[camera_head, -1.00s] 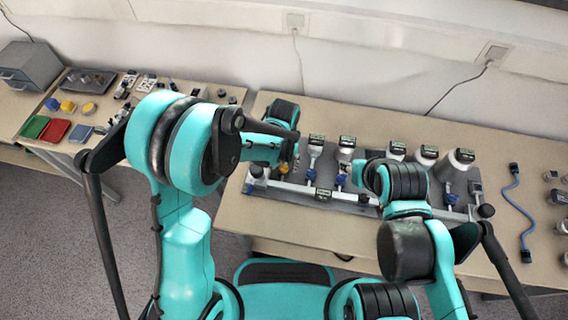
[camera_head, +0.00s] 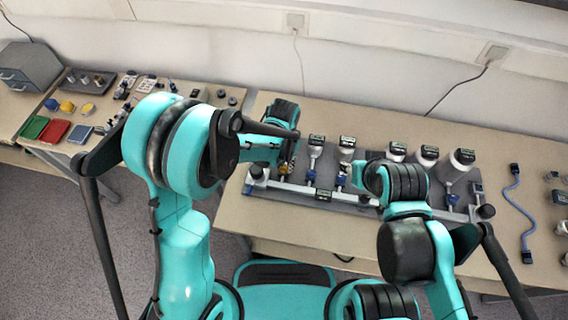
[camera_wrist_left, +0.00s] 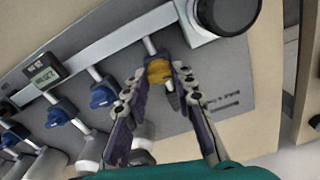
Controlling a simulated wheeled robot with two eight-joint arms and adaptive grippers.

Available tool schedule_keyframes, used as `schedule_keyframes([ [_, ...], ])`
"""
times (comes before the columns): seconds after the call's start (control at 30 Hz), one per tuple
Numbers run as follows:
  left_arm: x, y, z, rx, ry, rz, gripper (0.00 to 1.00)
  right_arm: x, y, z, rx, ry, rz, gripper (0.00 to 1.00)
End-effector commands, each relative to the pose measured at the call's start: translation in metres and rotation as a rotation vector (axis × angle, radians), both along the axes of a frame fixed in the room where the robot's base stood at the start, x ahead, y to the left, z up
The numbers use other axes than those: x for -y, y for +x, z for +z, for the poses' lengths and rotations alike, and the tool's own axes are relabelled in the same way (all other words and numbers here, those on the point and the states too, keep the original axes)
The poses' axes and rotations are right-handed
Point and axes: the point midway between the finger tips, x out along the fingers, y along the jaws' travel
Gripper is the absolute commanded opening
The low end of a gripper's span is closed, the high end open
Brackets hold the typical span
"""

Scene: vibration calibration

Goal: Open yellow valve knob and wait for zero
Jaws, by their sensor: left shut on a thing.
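The yellow valve knob (camera_wrist_left: 158,71) sits on a pipe joining the bar of the rig, near a large black round knob (camera_wrist_left: 228,12). My left gripper (camera_wrist_left: 158,80) has its two fingers on either side of the yellow knob and is shut on it. In the head view my left gripper (camera_head: 288,160) is at the left end of the rig, partly covered by my arm. A digital display (camera_wrist_left: 44,78) shows on the rig, its digits too small to read surely. My right arm is over the rig's middle; its gripper is mostly hidden by the wrist.
Several blue valve knobs (camera_wrist_left: 102,95) line the bar beside the yellow one. Bottle-like gauges (camera_head: 346,150) stand along the back of the rig. A blue cable (camera_head: 513,205) lies on the table at right. A side table at left holds red and green trays (camera_head: 54,131).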

Motion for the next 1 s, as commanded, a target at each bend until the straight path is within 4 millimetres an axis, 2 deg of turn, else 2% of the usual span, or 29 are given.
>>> schedule_keyframes([
  [1.0, 0.000, 0.000, -0.001, 0.000, 0.000, -0.958, 0.00, 0.000, 0.000, -0.013, 0.000, 0.000, 0.000, 0.40],
])
